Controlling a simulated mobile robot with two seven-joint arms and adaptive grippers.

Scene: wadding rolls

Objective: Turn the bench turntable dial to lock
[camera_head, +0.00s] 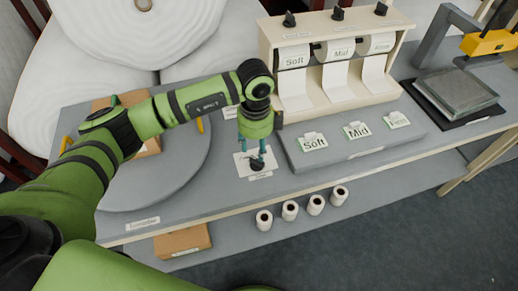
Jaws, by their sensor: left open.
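The turntable dial (257,164) is a small black knob on a white plate (243,170), set in the bench top right of the round grey turntable (180,172). My left gripper (252,153) points down right above the dial, with its teal fingers apart on either side of it. I cannot tell whether the fingers touch the knob. The lettering on the plate is too small to read. My left arm crosses over the turntable and hides part of it. My right gripper is not in view.
A cream dispenser (268,60) with rolls marked Soft, Mid and Firm stands behind. A grey raised block (290,150) with labelled cards lies close to the right of the gripper. Several small rolls (290,210) stand on the lower shelf. A yellow-headed press (488,42) stands far right.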

